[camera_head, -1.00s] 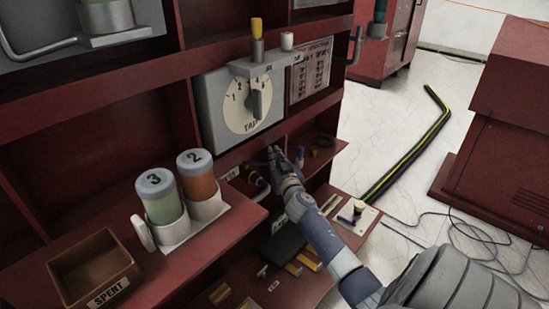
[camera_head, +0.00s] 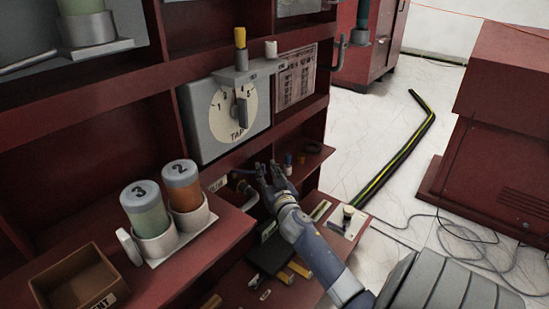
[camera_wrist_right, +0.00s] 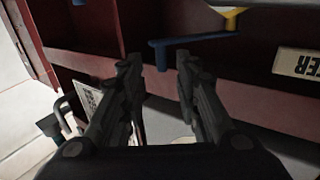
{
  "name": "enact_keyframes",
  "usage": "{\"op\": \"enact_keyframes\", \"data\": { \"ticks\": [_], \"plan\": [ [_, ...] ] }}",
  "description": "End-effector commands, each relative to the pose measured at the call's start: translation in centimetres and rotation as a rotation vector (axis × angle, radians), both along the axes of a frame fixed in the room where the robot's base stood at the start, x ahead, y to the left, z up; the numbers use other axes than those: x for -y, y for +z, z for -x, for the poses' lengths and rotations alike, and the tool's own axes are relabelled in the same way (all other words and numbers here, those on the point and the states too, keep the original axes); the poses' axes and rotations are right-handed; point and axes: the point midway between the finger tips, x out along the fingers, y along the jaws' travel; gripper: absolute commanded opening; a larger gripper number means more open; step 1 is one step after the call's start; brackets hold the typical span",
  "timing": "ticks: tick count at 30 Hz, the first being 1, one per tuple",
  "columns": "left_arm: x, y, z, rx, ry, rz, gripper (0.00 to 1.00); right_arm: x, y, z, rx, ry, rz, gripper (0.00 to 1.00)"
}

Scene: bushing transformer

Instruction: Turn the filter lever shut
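In the right wrist view a blue lever (camera_wrist_right: 195,39) with a bent end shows beyond my fingertips. In the head view a small label (camera_head: 217,184) and a dark pipe fitting (camera_head: 243,187) sit under the shelf, left of my right gripper (camera_head: 266,170); the lever is hard to make out there. In the wrist view my right gripper (camera_wrist_right: 158,70) is open, its two fingers apart with nothing between them. The lever appears apart from the fingers. My left gripper is not in view.
A grey TAP dial box (camera_head: 225,112) is above my right gripper. Numbered canisters (camera_head: 145,208) stand on the shelf to the left, near a brown box (camera_head: 78,284). Small items lie on the lower shelf (camera_head: 240,288).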

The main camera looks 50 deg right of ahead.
Motion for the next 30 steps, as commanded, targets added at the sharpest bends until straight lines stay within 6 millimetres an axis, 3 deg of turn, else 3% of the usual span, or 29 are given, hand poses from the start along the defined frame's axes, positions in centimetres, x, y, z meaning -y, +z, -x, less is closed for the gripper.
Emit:
{"op": "enact_keyframes", "data": {
  "ticks": [6,12,24,28,30],
  "plan": [
    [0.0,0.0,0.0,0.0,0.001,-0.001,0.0,-2.0,-0.2,4.0,-0.002,-0.002,-0.003,0.3],
    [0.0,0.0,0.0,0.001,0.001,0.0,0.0,-3.2,-0.1,6.4,-0.002,-0.004,-0.001,0.3],
    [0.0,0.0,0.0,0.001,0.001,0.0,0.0,-3.5,0.0,7.1,-0.001,-0.003,0.0,0.3],
    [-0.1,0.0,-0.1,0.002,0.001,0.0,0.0,-3.9,-0.2,7.0,-0.004,0.001,0.001,0.01],
    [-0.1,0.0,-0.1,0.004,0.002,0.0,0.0,-4.8,-0.5,6.7,-0.01,0.013,0.0,0.0]
  ]
}}
